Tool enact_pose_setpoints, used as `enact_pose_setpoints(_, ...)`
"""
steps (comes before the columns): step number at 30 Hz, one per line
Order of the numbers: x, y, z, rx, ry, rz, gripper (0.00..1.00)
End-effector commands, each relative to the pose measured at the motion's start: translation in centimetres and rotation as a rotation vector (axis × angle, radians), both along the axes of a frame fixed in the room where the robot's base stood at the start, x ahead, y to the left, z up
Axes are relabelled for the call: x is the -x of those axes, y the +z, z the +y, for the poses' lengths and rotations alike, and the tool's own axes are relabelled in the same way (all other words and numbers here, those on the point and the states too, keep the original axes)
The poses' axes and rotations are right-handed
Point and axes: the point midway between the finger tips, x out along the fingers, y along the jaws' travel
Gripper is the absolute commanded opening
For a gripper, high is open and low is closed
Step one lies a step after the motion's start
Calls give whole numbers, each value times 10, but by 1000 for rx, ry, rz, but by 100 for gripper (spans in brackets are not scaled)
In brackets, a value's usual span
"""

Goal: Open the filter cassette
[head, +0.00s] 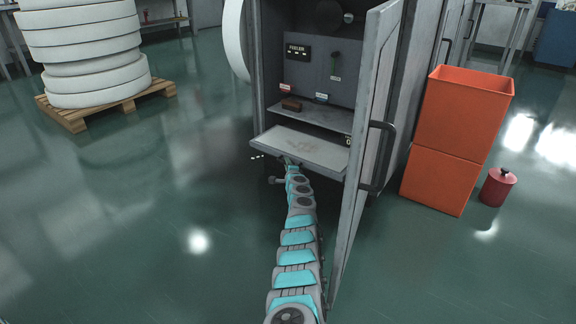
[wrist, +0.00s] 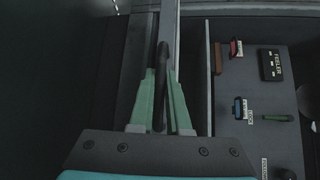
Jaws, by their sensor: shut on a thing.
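The filter cassette appears to be the grey-rimmed tray (head: 264,141) with a pale, stained face, low in the open grey cabinet. It sticks out of the cabinet front, below a narrow shelf. My gripper (head: 285,160) is at the tray's front edge in the head view, small and partly hidden by my arm. In the wrist view my green gripper fingers (wrist: 163,80) are shut on a black handle bar (wrist: 161,60), one finger on each side. The handle runs along the tray's edge (wrist: 168,25). The tray's face is edge-on there.
The cabinet door (head: 352,200) stands open just right of my arm, with a dark handle (head: 378,158). Inside are a brown block (head: 291,104) and a green lever (head: 335,62). Orange bins (head: 450,140) and a red canister (head: 497,187) stand right.

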Motion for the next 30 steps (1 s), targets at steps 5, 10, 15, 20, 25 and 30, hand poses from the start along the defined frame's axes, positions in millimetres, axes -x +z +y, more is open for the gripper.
enact_pose_setpoints(5, 0, -1, 0, 0, 0, 1, 26)
enact_pose_setpoints(10, 0, 0, 0, 0, 0, 0, 44)
enact_pose_setpoints(15, 0, 0, 0, 0, 0, 0, 44)
enact_pose_setpoints(20, 1, -1, 0, 0, 0, 1, 44)
enact_pose_setpoints(25, 8, -2, 0, 2, 1, 4, 44)
enact_pose_setpoints(30, 19, 0, -1, 3, 2, 3, 44)
